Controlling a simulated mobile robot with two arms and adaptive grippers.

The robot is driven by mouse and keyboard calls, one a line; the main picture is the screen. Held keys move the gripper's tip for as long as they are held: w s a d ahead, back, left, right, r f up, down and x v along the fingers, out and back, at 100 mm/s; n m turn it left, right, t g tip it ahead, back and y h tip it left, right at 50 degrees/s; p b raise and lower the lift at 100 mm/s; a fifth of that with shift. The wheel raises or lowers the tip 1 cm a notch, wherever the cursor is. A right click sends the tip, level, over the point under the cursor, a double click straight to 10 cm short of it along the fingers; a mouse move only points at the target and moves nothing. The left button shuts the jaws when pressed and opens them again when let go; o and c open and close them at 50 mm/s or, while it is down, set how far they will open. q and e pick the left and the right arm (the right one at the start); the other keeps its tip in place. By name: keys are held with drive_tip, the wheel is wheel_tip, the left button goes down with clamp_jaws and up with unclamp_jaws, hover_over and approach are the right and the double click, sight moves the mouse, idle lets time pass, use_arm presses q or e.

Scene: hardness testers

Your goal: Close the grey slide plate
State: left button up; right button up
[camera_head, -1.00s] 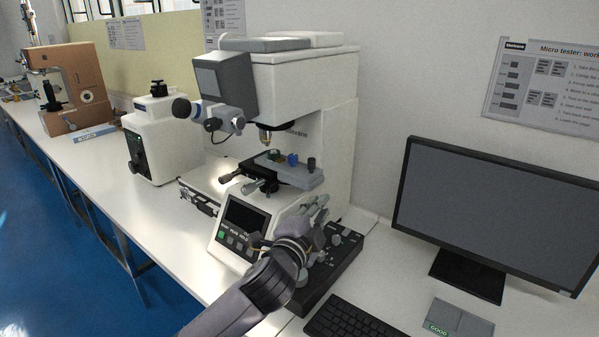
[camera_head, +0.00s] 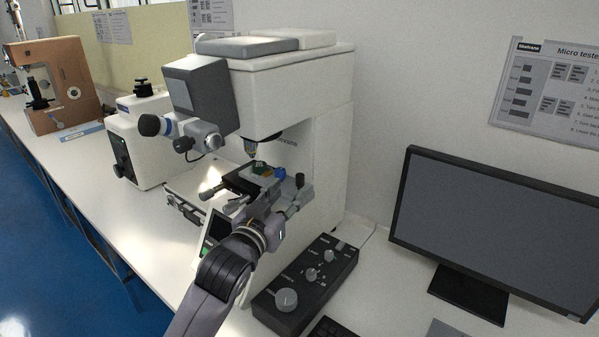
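The micro hardness tester (camera_head: 290,90) stands in the middle of the view. Its stage carries a grey plate (camera_head: 306,191), partly hidden by my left gripper. A blue knob (camera_head: 280,174) and a black knob (camera_head: 299,180) stand on this stage, beside a dark block (camera_head: 243,179) under the objective (camera_head: 250,147). My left gripper (camera_head: 292,206) is at the front right of the stage, by the grey plate. Its fingers overlap the plate in the picture; I cannot tell whether they touch it or how far apart they are. My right gripper does not show.
A black control box (camera_head: 307,283) with knobs lies right of my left arm. A monitor (camera_head: 495,235) stands at the right. A white tester (camera_head: 147,140) and a brown tester (camera_head: 57,88) stand at the left. The tester's small screen panel (camera_head: 217,227) is partly behind my arm.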

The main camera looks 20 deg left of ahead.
sight(298, 179)
use_arm(q)
drive_tip(key=w, duration=0.3)
drive_tip(key=shift+w+d+r+p, duration=0.15)
drive_tip(key=shift+w+p, duration=0.2)
drive_tip(key=shift+w, duration=0.05)
drive_tip(key=w, duration=0.3)
drive_tip(key=shift+w+d+p, duration=0.2)
drive_tip(key=shift+w+p, duration=0.1)
drive_tip(key=shift+p, duration=0.05)
drive_tip(key=shift+w, duration=0.55)
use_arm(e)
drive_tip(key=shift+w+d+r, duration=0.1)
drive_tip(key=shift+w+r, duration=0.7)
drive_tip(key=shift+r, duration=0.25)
use_arm(q)
drive_tip(key=shift+c, duration=0.2)
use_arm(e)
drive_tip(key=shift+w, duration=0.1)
use_arm(q)
drive_tip(key=c, duration=0.4)
clamp_jaws()
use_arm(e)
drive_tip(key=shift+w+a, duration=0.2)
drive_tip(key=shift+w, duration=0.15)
